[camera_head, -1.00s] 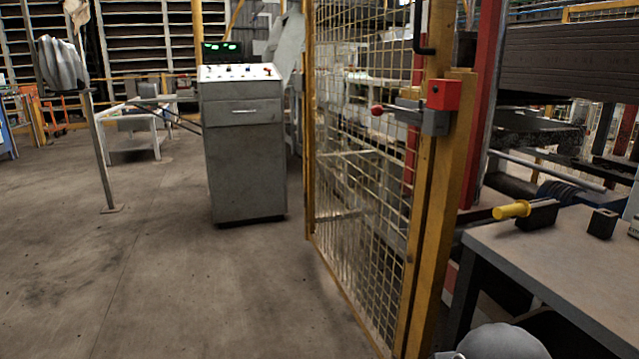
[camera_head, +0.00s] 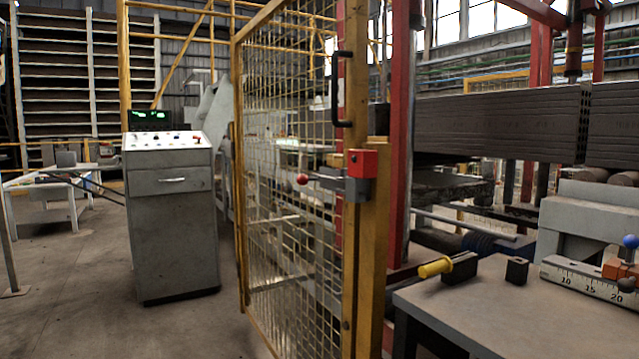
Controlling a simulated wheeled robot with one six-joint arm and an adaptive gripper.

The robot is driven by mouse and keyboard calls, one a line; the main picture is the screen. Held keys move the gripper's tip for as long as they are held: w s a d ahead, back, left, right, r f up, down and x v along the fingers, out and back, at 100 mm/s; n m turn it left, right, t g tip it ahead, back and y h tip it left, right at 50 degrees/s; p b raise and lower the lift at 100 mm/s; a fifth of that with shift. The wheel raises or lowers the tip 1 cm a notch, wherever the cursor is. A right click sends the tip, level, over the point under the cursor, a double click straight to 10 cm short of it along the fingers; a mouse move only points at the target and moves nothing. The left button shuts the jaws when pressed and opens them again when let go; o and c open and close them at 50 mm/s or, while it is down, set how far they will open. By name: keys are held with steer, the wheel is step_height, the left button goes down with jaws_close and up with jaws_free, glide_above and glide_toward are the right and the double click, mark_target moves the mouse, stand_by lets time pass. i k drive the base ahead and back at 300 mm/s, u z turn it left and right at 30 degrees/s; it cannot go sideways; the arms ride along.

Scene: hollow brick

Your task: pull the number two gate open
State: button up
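A yellow-framed wire mesh gate (camera_head: 290,190) stands in the middle of the head view, seen at a steep angle. A black pull handle (camera_head: 341,88) is fixed to its near upright. Below the handle is a latch with a red and grey housing (camera_head: 360,176) and a rod ending in a red knob (camera_head: 302,179). The near edge of the gate appears to be up against a yellow post (camera_head: 375,240); I cannot tell whether the latch is engaged. No number on the gate can be read. My gripper is not in view.
A grey control console (camera_head: 172,220) stands left of the gate. A grey bench (camera_head: 480,305) at lower right bears a yellow-handled tool (camera_head: 436,267), a black block (camera_head: 517,270) and a scaled device (camera_head: 590,280). The floor at left (camera_head: 70,310) is clear.

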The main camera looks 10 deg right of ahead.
mark_target(357, 55)
steer(key=k, duration=0.45)
steer(key=u, duration=0.6)
steer(key=i, duration=1.3)
steer(key=z, duration=0.15)
